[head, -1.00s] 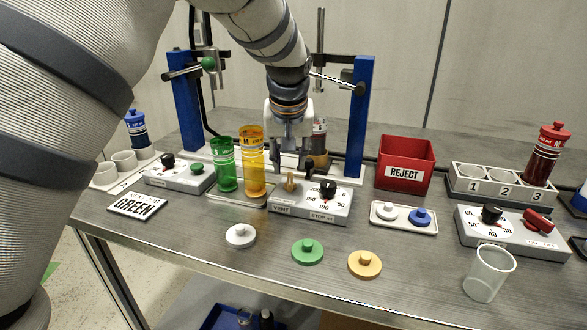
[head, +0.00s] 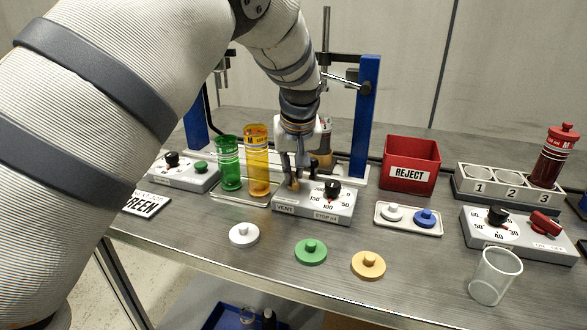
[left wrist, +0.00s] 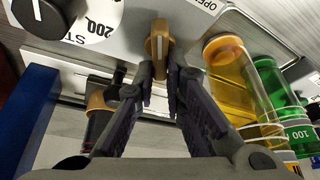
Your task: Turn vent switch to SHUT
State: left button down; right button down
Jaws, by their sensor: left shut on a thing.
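The vent switch is a tan lever knob (left wrist: 159,44) with a pale line, on the grey control box (head: 330,217) marked VENT and STOP AT. In the head view the vent switch (head: 294,186) is largely hidden by my gripper. My left gripper (head: 293,180) points down at the box's left part. In the left wrist view the fingertips of my left gripper (left wrist: 161,68) are closed about the near end of the switch. An OPEN label (left wrist: 209,4) is to the upper right of the switch; no SHUT label is readable.
A black dial (head: 332,189) is close right of the switch. Amber (head: 258,165) and green (head: 229,165) bottles stand close left, on a tray. A blue post (head: 367,115) rises behind. Coloured lids and a clear cup (head: 495,275) are in front.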

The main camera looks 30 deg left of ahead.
pick_arm(q)
jog(key=shift+n+g+y, duration=0.3)
jog(key=shift+n, duration=0.7)
jog(key=c, duration=1.7)
grip_release()
jog(key=shift+o, duration=0.2)
jog(key=v, duration=1.2)
jog(key=shift+a, duration=0.15)
